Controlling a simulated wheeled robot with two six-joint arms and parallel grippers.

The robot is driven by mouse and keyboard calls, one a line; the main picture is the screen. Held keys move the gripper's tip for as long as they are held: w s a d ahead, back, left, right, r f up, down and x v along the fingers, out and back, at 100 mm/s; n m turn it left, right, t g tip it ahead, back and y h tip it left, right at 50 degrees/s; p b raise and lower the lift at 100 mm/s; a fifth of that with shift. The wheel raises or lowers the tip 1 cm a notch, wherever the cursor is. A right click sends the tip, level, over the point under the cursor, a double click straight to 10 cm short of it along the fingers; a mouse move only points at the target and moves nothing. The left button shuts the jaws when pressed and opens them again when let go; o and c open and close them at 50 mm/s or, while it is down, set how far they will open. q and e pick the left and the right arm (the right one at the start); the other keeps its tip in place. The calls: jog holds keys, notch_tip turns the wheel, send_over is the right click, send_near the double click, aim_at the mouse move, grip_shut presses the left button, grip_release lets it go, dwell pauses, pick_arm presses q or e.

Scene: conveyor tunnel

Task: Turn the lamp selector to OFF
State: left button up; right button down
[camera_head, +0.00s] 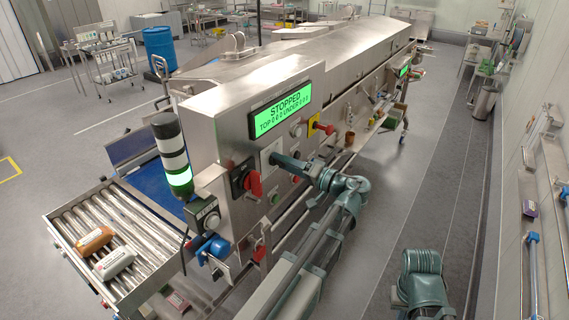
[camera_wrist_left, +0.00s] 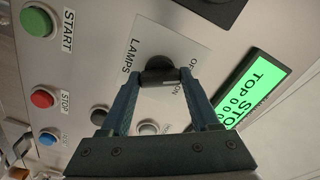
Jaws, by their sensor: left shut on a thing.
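The lamp selector is a black knob (camera_wrist_left: 158,74) on a white plate (camera_wrist_left: 138,40) marked LAMPS, with OFF and ON lettering beside the knob. In the head view the plate (camera_head: 268,149) is on the steel control panel, below the green display. My left gripper (camera_head: 277,159) reaches the plate from the right. In the left wrist view its two fingers (camera_wrist_left: 161,76) are shut on the knob, one on each side. The gripper hides part of the knob in the head view, and I cannot tell which position it points to. My right gripper is not in view.
The green display (camera_head: 280,110) reads STOPPED. A red rotary switch (camera_head: 246,182) is just left of the plate; a red knob (camera_head: 323,127) is on yellow to the right. START (camera_wrist_left: 37,21) and STOP (camera_wrist_left: 42,98) buttons are nearby. A light tower (camera_head: 172,155) stands left.

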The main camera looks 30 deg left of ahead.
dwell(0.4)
pick_arm(q)
jog(key=o, duration=1.4)
jog(key=shift+c, duration=0.2)
jog(key=s+d, duration=0.1)
jog(key=d, duration=1.3)
jog(key=shift+s+a+f, duration=0.1)
